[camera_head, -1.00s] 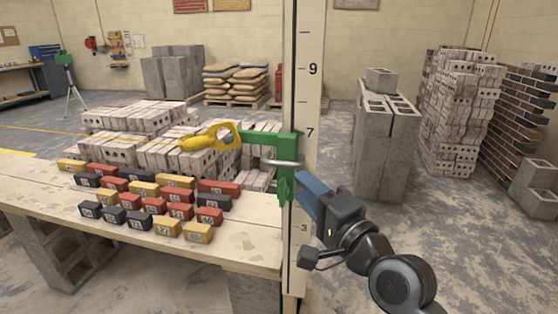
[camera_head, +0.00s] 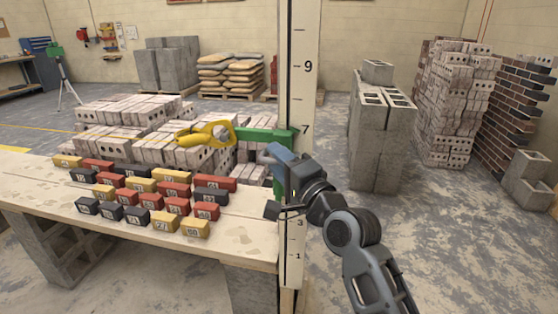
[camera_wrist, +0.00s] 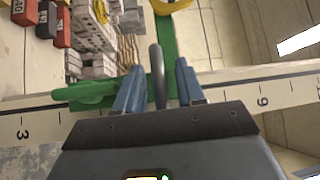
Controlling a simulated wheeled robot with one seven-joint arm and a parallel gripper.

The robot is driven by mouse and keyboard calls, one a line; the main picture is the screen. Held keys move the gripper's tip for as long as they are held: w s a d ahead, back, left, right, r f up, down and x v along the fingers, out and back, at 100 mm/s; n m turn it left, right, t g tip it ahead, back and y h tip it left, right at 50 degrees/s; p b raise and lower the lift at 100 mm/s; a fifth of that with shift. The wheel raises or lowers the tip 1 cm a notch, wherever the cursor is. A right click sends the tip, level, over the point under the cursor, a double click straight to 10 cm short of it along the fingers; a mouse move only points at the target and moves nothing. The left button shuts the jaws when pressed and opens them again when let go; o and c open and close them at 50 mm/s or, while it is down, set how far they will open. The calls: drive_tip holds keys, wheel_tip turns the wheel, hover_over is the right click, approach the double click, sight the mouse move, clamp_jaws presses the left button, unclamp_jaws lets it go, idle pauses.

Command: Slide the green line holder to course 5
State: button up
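The green line holder (camera_head: 262,135) sits on the pale upright pole (camera_head: 298,40), its top arm just below the 7 mark. Its lower part shows beneath my gripper. A yellow piece (camera_head: 208,134) is at the holder's left end. My gripper (camera_head: 275,152) is at the holder's front. In the wrist view, its two blue fingers (camera_wrist: 158,88) stand apart, one on each side of the holder's grey handle (camera_wrist: 157,62), with gaps visible. The green holder (camera_wrist: 95,92) lies behind them across the pole. The 5 mark is hidden in both views.
A wooden bench (camera_head: 240,235) with several numbered red, yellow and black blocks (camera_head: 140,195) stands left of the pole. Stacked pale bricks (camera_head: 150,135) are behind it. Grey concrete blocks (camera_head: 380,140) stand to the right, with open floor in front.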

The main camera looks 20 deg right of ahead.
drive_tip(key=shift+c, duration=0.3)
clamp_jaws()
drive_tip(key=shift+f, duration=0.1)
wheel_tip(320, 180, down, 13)
drive_tip(key=b, duration=1)
drive_tip(key=shift+o, duration=0.3)
unclamp_jaws()
drive_tip(key=shift+s, duration=0.1)
